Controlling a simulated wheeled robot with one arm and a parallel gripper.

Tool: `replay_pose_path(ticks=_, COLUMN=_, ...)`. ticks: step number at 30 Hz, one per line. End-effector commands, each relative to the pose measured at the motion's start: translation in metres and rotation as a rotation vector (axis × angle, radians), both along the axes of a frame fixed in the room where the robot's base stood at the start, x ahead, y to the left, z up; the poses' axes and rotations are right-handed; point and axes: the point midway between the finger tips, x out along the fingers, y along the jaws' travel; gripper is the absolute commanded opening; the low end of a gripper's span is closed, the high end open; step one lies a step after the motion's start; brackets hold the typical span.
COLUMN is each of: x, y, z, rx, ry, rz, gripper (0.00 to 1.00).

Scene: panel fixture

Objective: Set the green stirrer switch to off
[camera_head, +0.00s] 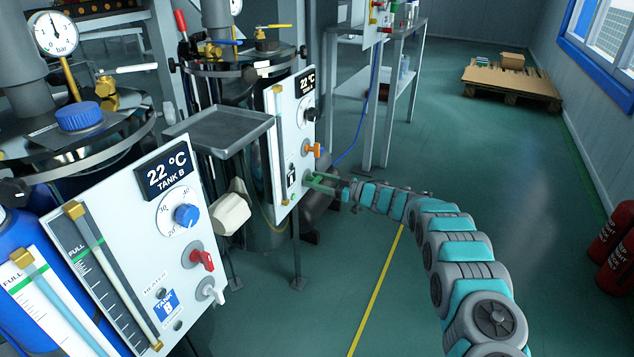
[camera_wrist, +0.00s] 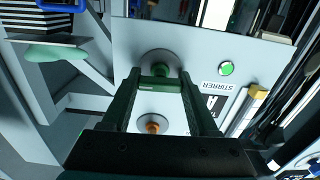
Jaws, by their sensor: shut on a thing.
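The green stirrer switch (camera_wrist: 160,70) sits on a round grey plate on the white panel (camera_wrist: 262,55), seen upside down in the wrist view. My gripper (camera_wrist: 160,84) has its two dark fingers on either side of the switch's green handle and is shut on it. In the head view my gripper (camera_head: 328,185) reaches the lower part of the far white panel (camera_head: 288,110), where fingers and switch are hard to tell apart. A green lamp (camera_wrist: 227,68) is lit beside the switch, near the STIRRER label (camera_wrist: 214,87).
An orange switch (camera_wrist: 152,127) sits on the same panel. The nearer Tank B panel (camera_head: 120,235) has a blue knob (camera_head: 186,215), a red switch (camera_head: 203,260) and a white one (camera_head: 210,291). A grey tray (camera_head: 215,130) stands between the panels.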

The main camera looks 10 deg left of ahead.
Motion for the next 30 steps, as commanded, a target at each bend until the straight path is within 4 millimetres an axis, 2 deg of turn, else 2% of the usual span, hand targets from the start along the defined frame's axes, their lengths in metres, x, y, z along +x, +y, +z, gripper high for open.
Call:
replay_pose_path(ticks=8, x=-0.0001, y=-0.0003, z=-0.0036, rx=-0.055, ry=-0.151, rz=0.000, gripper=0.04)
replay_pose_path(ticks=30, x=-0.0015, y=0.0007, z=-0.0050, rx=-0.292, ry=-0.808, rz=0.004, gripper=0.04)
